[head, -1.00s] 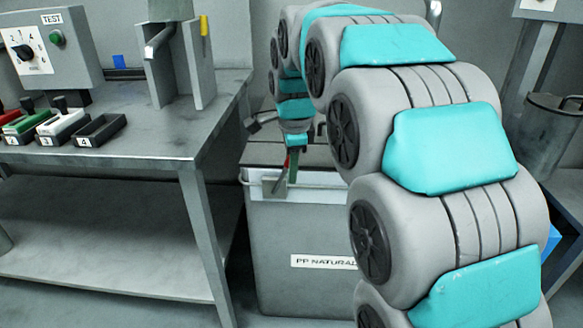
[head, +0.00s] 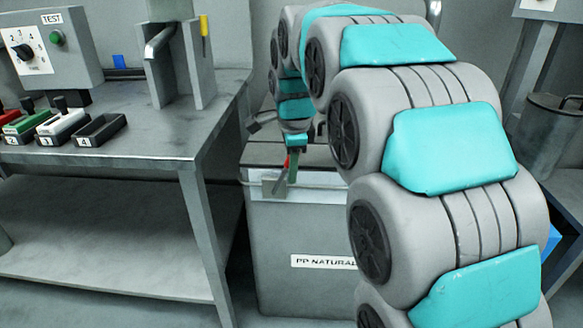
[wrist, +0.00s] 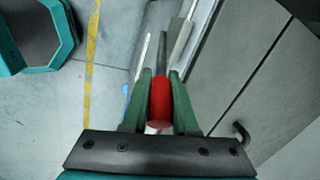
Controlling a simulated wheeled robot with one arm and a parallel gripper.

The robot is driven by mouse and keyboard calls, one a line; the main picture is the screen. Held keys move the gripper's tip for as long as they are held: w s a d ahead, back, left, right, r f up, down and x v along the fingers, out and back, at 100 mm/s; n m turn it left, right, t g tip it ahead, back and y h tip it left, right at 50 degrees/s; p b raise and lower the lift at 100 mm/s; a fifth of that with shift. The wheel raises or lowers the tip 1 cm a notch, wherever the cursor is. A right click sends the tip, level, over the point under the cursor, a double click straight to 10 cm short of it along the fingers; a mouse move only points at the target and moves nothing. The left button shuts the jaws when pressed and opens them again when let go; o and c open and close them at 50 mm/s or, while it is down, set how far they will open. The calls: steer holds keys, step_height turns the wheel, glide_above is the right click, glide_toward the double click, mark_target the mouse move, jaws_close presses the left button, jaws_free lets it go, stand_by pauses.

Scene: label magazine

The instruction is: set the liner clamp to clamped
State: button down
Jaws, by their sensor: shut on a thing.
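The liner clamp shows as a lever with a red grip (wrist: 160,100) and a grey metal shaft, beside a pale plate. In the head view the lever (head: 281,180) is at the upper front left of the grey bin, slanting down to the left from my gripper. My gripper (wrist: 159,88) has green fingers, one on each side of the red grip, and is shut on it. In the head view my gripper (head: 293,164) is small and partly hides the grip. The clamp's pivot is not clear.
The grey bin labelled PP NATURAL (head: 300,225) stands below my gripper. A metal workbench (head: 165,140) is to the left, with a test box (head: 50,50) and several small trays on it. A lidded metal can (head: 548,135) stands at the right. My arm hides part of the bin.

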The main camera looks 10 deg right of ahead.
stand_by(0.4)
steer(key=d+f+y, duration=0.1)
steer(key=d+f+t+y+b, duration=0.1)
steer(key=y, duration=0.1)
steer(key=shift+s+d, duration=0.15)
steer(key=shift+s, duration=0.2)
steer(key=f+y, duration=0.1)
steer(key=d+t+y+b, duration=0.1)
steer(key=shift+s+d+f+m+y, duration=0.1)
steer(key=shift+s+f+m+y, duration=0.1)
steer(key=shift+f+m+y, duration=0.2)
steer(key=f+y, duration=0.1)
steer(key=d+f+t+y+b, duration=0.1)
steer(key=y, duration=0.1)
steer(key=shift+s+f, duration=0.15)
steer(key=shift+f, duration=0.15)
steer(key=shift+f+m+t+y+b, duration=0.4)
steer(key=shift+f+t+y+b, duration=0.45)
steer(key=shift+f+y, duration=0.75)
steer(key=shift+r+y, duration=0.1)
steer(key=shift+y, duration=0.2)
steer(key=c, duration=0.7)
jaws_free()
steer(key=shift+r, duration=0.1)
